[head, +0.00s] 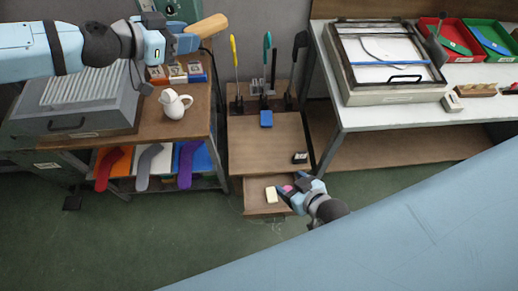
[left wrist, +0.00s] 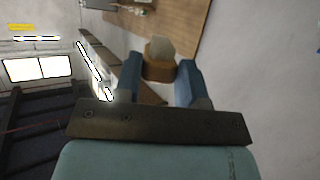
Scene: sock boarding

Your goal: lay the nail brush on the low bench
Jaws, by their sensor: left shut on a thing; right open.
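My left gripper (head: 186,42) is shut on a tan wooden thing with a rounded end (head: 208,26), which looks like the nail brush, held high in front of the wall. In the left wrist view its brown body (left wrist: 160,70) sits between the fingers, with a pale part on top. The low wooden bench (head: 262,152) stands in the middle of the head view, with an open drawer (head: 256,210) at its front. My right gripper (head: 289,192) is open at the drawer, beside a pale block (head: 271,194) and a small pink thing (head: 287,188).
A blue item (head: 266,119) and a small dark item (head: 300,157) are on the bench. Upright tools, one yellow-handled (head: 234,58), stand at its back. A white jug (head: 175,103) stands on the left table, and a framed box (head: 387,60) on the right one. The bench middle is clear.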

